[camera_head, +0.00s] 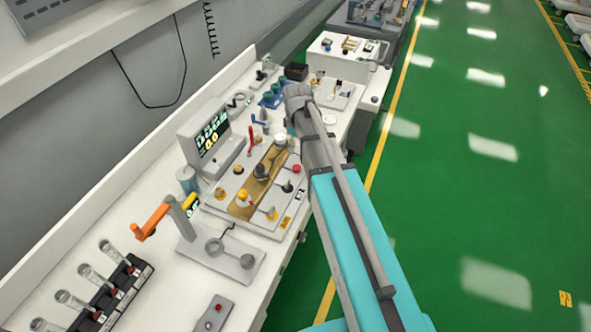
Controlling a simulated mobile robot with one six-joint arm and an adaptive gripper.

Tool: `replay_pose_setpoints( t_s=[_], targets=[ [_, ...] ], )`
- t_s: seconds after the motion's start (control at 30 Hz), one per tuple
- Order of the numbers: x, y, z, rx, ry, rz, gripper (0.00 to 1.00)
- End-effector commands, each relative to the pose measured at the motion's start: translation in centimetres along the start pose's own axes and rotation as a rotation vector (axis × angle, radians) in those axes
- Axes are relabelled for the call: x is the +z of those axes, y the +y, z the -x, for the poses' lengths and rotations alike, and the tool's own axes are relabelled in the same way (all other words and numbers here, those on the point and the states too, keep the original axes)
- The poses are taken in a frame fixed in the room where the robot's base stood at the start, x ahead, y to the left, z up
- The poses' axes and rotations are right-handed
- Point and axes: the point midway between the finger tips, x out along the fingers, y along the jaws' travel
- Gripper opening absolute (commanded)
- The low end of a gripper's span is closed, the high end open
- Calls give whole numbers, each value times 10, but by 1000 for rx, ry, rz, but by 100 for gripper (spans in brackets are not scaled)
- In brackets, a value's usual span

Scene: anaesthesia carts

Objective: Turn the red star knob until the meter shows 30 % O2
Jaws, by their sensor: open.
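A meter with a dark screen (213,134) stands at the back of the white cart. It shows green characters and a larger yellow reading that looks like 0.0; the small text is too blurred to read. In front of it is a white panel (215,204) with several coloured knobs. A small red knob (296,168) is at the panel's right end; I cannot tell whether it is star-shaped. A second red part (257,140) shows near the panel's back edge. My arm reaches in from the lower right over the cart's right edge; its gripper fingers are not visible.
An orange-handled lever (152,220) on a grey post stands left of the panel. A black rack with clear tubes (122,281) is at the lower left. Blue-green parts (270,98) and a white box (338,58) are farther back. Green floor (470,190) is open at right.

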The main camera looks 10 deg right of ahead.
Motion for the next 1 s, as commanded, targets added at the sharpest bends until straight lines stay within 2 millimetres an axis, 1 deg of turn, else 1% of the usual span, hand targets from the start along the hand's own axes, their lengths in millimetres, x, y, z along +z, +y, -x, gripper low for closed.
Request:
replay_pose_setpoints(
  t_s=[0.03,1.0],
  targets=[
    [0,0,-8,0,0,0,79],
    [0,0,-80,0,0,0,79]
  ],
)
